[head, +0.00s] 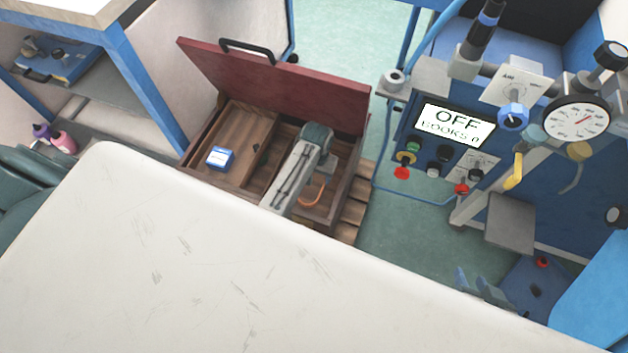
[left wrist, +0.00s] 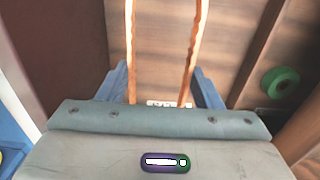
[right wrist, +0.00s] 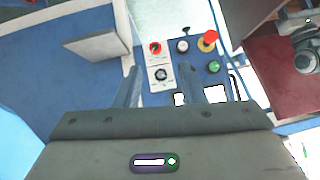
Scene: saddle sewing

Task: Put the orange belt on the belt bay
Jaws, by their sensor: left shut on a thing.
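The orange belt (head: 312,198) shows as a thin curve inside the wooden chest (head: 237,128), below my left gripper (head: 325,165). In the left wrist view, two strands of the orange belt (left wrist: 130,45) run up from between the fingers. My left gripper is shut on the belt; its fingertips are partly hidden by its own body. My right gripper (head: 475,280) is empty and open at the lower right, near the machine. In the right wrist view its fingers (right wrist: 158,90) stand apart, with the machine's buttons beyond. I cannot tell which part is the belt bay.
The chest's red lid (head: 280,85) stands open. A small blue box (head: 220,158) lies in its left compartment. A green roll (left wrist: 279,82) shows in the left wrist view. A machine with an "OFF" display (head: 455,125) stands at right. A white tabletop (head: 180,260) fills the front.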

